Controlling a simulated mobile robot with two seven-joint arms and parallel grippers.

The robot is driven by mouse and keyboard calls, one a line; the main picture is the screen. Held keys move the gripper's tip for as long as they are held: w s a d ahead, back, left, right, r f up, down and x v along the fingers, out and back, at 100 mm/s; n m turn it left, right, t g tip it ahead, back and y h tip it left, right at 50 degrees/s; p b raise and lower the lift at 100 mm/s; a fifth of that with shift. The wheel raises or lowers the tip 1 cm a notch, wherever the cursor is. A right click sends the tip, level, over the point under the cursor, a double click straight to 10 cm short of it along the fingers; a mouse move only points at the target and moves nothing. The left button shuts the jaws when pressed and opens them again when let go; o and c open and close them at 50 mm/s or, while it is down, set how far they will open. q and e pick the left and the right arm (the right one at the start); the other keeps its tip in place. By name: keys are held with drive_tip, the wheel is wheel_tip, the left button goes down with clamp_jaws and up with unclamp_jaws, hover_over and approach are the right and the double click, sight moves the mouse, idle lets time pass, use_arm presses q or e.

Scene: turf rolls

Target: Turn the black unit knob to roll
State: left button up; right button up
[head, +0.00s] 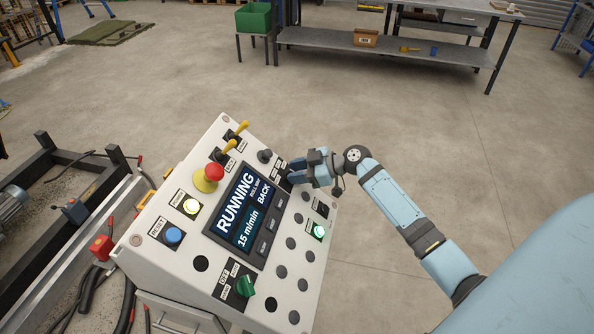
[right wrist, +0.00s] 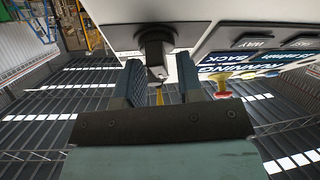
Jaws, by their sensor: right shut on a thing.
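The white control panel (head: 190,262) stands tilted in the middle of the head view. My right gripper (head: 291,175) is at the panel's upper right edge. In the right wrist view, its two dark fingers (right wrist: 160,82) are on either side of a black knob (right wrist: 154,48) and shut on it. The knob sits on a dark square plate (right wrist: 118,36). In the head view my fingers mostly hide this knob. The display (head: 246,218) reads RUNNING, BACK and 15 m/min. My left gripper is in neither view.
A red mushroom button (head: 213,173), yellow levers (head: 238,131), a smaller black knob (head: 264,156), a lit green button (head: 319,231) and a green selector (head: 245,286) are on the panel. A metal bench (head: 390,45) and green crate (head: 254,18) stand behind. The floor between is clear.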

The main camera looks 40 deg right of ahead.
drive_tip(key=m+t+h+p, duration=0.1)
drive_tip(key=m, duration=0.1)
drive_tip(key=shift+r+m, duration=0.15)
drive_tip(key=shift+m, duration=0.25)
drive_tip(key=m+t+h+p, duration=0.1)
drive_tip(key=m+p, duration=0.1)
drive_tip(key=m, duration=0.1)
drive_tip(key=shift+m+h+p, duration=0.5)
drive_tip(key=shift+m+p, duration=0.1)
drive_tip(key=shift+m, duration=0.5)
drive_tip(key=o, duration=0.6)
drive_tip(key=shift+w+a, duration=0.1)
